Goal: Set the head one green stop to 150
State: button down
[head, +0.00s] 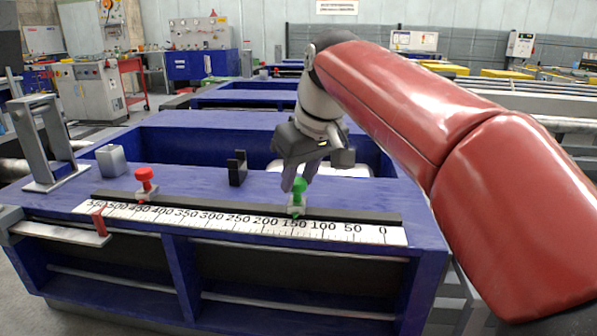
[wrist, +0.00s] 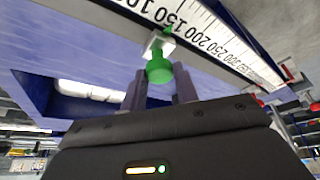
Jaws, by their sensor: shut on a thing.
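The green stop (head: 299,187) sits on the dark rail (head: 240,212) along the table's front edge, on a small metal block. Its green pointer is at or very near the 150 mark of the white scale (head: 250,224). My gripper (head: 298,179) reaches down from above and is shut on the green stop's knob. In the wrist view the green stop (wrist: 159,68) shows between the two fingers, with its pointer by the 150 label. The exact contact of the fingers is partly hidden.
A red stop (head: 146,181) stands on the same rail near 450. A red marker (head: 99,222) is at the scale's left end. A black upright bracket (head: 237,167) and a grey block (head: 111,160) stand on the blue table (head: 190,180) behind the rail.

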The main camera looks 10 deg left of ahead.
jog(key=shift+a, duration=0.2)
jog(key=c, duration=1.1)
grip_release()
jog(key=shift+a, duration=0.1)
jog(key=p+v, duration=0.1)
jog(key=v, duration=0.7)
jog(key=shift+f, duration=0.1)
jog(key=s+d+f+m+h, duration=0.1)
jog(key=s+d+f+m, duration=0.2)
jog(key=s+d+f, duration=0.3)
jog(key=s+d+f+m+t+h, duration=0.1)
jog(key=s+d+f, duration=0.4)
jog(key=f, duration=0.5)
jog(key=s+d+f+m+t+h, duration=0.1)
jog(key=s+d+f+m, duration=0.3)
jog(key=s+d+f, duration=0.2)
jog(key=shift+s+d+f+m, duration=0.15)
jog(key=shift+s+d+f, duration=0.05)
jog(key=shift+d+f, duration=0.5)
jog(key=shift+s+d+f+m, duration=0.15)
jog(key=shift+d+f, duration=0.5)
jog(key=shift+f, duration=0.05)
